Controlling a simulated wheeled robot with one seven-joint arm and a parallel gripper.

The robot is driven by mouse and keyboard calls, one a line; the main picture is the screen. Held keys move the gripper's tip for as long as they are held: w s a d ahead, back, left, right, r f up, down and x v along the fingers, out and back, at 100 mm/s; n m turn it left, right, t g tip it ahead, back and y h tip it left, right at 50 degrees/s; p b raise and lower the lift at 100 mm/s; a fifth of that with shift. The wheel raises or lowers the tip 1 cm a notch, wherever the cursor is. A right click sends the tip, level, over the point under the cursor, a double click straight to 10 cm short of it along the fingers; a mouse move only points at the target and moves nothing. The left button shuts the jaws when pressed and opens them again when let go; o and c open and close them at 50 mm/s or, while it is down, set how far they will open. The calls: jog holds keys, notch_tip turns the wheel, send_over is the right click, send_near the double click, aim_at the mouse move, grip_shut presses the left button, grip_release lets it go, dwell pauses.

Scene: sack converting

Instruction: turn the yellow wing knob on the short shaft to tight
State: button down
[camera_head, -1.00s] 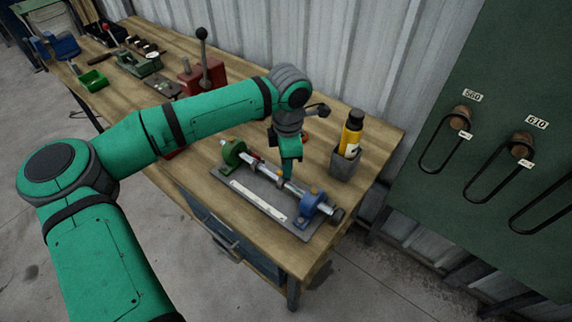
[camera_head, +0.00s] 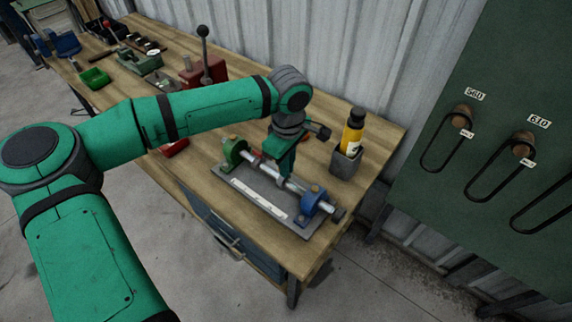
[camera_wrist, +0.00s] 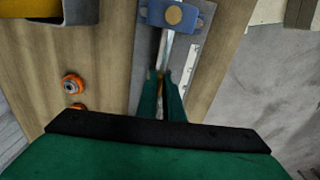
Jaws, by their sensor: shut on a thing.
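The short shaft (camera_head: 297,187) is a silver bar lying between a green block (camera_head: 234,150) and a blue block (camera_head: 314,205) on a grey plate (camera_head: 248,182). It also shows in the wrist view (camera_wrist: 165,50). My gripper (camera_head: 282,173) points down at the shaft near its middle. In the wrist view my gripper (camera_wrist: 160,88) is shut on a small yellow-orange piece between its fingers, which I take to be the wing knob (camera_wrist: 159,87). The fingers hide most of it, and its turn angle cannot be told. A round brass-coloured cap (camera_wrist: 173,15) tops the blue block.
A yellow bottle (camera_head: 352,133) stands in a grey holder (camera_head: 345,163) right of my gripper. A red lever press (camera_head: 207,72) stands behind my arm. Orange round pieces (camera_wrist: 72,84) lie on the bench beside the plate. The bench's front right corner is clear.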

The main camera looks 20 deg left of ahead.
jog(key=shift+s+d+m, duration=0.1)
jog(key=shift+d+m, duration=0.1)
jog(key=shift+m, duration=0.2)
jog(key=c, duration=1.9)
grip_release()
jog(key=shift+a, duration=0.1)
jog(key=shift+r, duration=0.35)
notch_tip(320, 180, up, 10)
jog(key=shift+s, duration=0.3)
jog(key=shift+d, duration=0.25)
